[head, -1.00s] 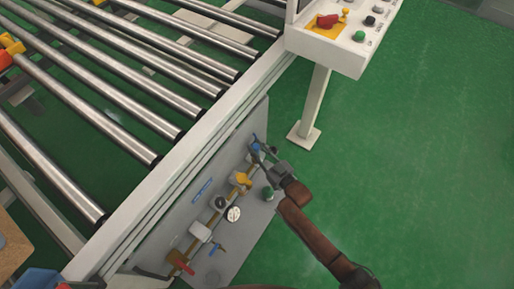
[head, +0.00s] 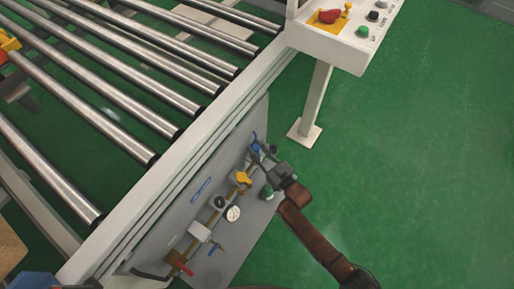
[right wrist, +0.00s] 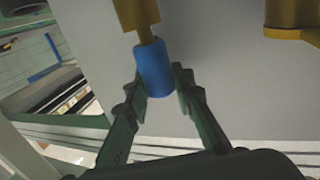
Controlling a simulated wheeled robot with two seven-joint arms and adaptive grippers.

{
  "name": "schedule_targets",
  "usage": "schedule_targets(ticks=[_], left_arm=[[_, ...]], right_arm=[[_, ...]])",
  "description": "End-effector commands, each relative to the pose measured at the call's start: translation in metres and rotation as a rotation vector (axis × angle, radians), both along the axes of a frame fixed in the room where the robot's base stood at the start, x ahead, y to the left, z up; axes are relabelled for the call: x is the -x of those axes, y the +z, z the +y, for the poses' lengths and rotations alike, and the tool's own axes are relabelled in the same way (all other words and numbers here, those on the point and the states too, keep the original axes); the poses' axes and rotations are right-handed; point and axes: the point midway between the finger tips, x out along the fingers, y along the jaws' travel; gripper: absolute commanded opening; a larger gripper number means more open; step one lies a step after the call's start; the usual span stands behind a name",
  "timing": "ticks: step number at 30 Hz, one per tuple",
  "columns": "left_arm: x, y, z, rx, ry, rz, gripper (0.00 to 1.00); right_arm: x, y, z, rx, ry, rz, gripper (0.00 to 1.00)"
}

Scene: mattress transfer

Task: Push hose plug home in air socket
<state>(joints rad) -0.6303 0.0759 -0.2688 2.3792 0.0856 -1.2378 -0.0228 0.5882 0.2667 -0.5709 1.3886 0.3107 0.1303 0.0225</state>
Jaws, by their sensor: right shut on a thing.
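My right gripper (head: 262,149) is at the upper end of the grey air panel (head: 222,240) on the conveyor's side. Its fingers, also in the right wrist view (right wrist: 162,88), are shut on a blue cylinder (right wrist: 153,68), which looks like the hose plug. The blue plug also shows in the head view (head: 255,143). A narrow brass stem joins it to a wider brass fitting (right wrist: 138,14), likely the air socket. Plug and fitting look in line. How deep the plug sits I cannot tell. The hose is not clearly visible.
The roller conveyor (head: 115,130) lies left, a control box (head: 335,35) on a post above right. Green floor (head: 420,170) is open at right.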

Motion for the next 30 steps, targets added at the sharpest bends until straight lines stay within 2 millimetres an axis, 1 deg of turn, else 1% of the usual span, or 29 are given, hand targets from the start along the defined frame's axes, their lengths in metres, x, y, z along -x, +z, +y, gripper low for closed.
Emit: schedule_targets(ticks=[19, 20, 28, 30], left_arm=[[0.003, -0.011, 0.0, 0.0, 0.0, 0.013, 0.4], [0.003, -0.01, 0.0, 0.0, 0.0, 0.013, 0.4], [0.003, -0.01, 0.0, 0.0, 0.0, 0.012, 0.4], [0.003, -0.01, 0.0, 0.0, 0.0, 0.012, 0.4]], right_arm=[[0.0, -0.016, 0.0, -0.001, 0.0, 0.001, 0.0], [0.0, -0.015, 0.0, -0.001, 0.0, -0.001, 0.23], [0.0, -0.015, 0.0, -0.001, 0.0, -0.001, 0.42], [0.0, -0.015, 0.0, 0.0, 0.0, 0.0, 0.42]])
